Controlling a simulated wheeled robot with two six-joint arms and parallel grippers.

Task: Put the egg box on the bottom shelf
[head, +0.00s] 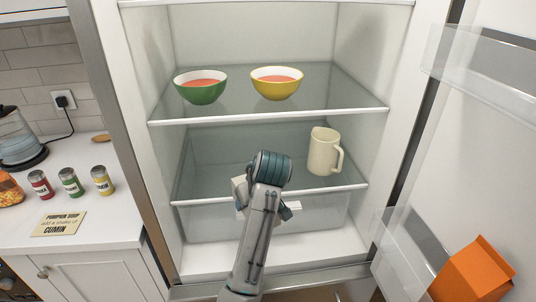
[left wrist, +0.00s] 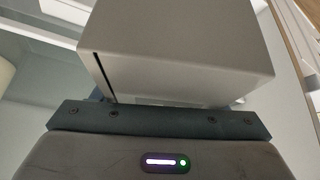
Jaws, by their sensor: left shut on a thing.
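The egg box (left wrist: 180,50) is a plain pale grey box that fills the upper middle of the left wrist view. In the head view only a small corner of the egg box (head: 239,187) shows beside my wrist. My left gripper (left wrist: 152,118) is shut on it; its fingertips are mostly hidden behind my wrist in the head view. The gripper is at the front of the bottom shelf (head: 205,176), a glass shelf with a white front edge. Whether the box touches the shelf cannot be told. My right gripper is not in view.
A cream jug (head: 324,152) stands at the right of the bottom shelf; its left side looks clear. A green bowl (head: 201,92) and a yellow bowl (head: 277,90) stand on the shelf above. A clear drawer (head: 210,222) is below. The open door holds an orange carton (head: 470,275).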

